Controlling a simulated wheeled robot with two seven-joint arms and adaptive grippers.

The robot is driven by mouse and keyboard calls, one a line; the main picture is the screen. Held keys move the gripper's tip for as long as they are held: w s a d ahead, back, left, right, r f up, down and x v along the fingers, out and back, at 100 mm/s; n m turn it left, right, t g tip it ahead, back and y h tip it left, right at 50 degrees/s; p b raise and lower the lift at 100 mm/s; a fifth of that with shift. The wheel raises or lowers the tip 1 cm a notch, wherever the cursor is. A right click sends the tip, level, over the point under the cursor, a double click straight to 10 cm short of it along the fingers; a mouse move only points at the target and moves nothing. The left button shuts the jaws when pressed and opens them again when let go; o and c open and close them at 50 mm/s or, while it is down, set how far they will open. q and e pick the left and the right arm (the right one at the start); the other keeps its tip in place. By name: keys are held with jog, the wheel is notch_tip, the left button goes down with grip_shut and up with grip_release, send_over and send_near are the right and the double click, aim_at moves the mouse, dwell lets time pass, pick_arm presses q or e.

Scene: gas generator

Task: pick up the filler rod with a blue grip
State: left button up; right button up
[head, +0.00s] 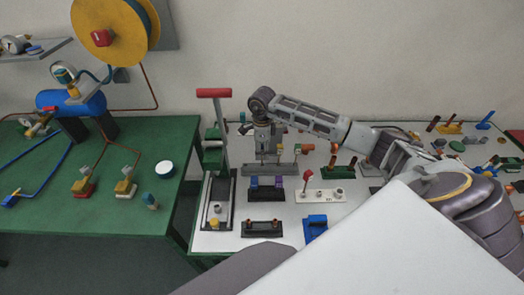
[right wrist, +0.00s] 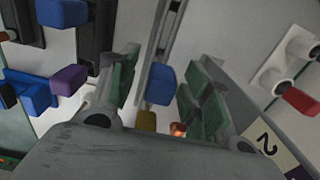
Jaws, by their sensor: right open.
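My right gripper (head: 267,157) points down over the white table, above a grey base block (head: 284,170). In the right wrist view its two green-padded fingers (right wrist: 158,98) are apart. A blue block (right wrist: 160,84) shows between them, beside a long grey bar, with space on both sides. It looks like a blue grip, but I cannot tell for sure that it belongs to the filler rod. The rod itself is not clear in the head view, where the gripper hides that spot. My left gripper is not in view.
A tall red-handled lever (head: 214,93) stands left of the gripper. Blue and purple blocks (head: 266,182), a white fixture (head: 320,194) and a black fixture (head: 262,227) stand in front. A green table (head: 100,215) is at the left. Several coloured parts crowd the right.

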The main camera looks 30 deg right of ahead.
dwell(0.4)
jog(key=c, duration=0.9)
jog(key=shift+c, duration=0.2)
jog(key=shift+r, duration=0.15)
notch_tip(320, 180, up, 8)
jog(key=shift+f+b, duration=0.15)
jog(key=shift+b, duration=0.7)
jog(key=shift+r, duration=1)
